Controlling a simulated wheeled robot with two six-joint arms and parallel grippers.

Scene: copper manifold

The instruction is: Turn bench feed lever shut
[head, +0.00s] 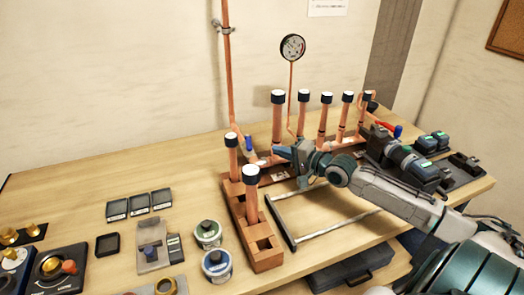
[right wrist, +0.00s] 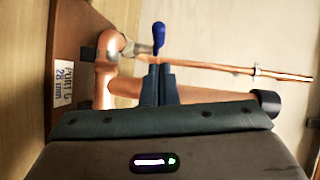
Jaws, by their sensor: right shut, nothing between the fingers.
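The feed lever has a blue handle (head: 248,143) and sits on a copper valve by the tall vertical pipe, at the back left of the manifold. In the right wrist view the blue handle (right wrist: 158,38) stands just beyond my fingertips, its length roughly in line with them. My right gripper (head: 279,152) is shut and empty, to the right of the lever, with a small gap seeming to remain. Its dark fingers (right wrist: 158,86) lie together in front of a thick copper tube (right wrist: 205,94). My left gripper is out of view.
Upright capped copper tubes (head: 278,115) stand close around my right gripper. A wooden block rack (head: 267,258) and a grey metal frame (head: 338,228) are in front. A gauge (head: 292,47) rises behind. Two tins (head: 217,264) stand left of the rack.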

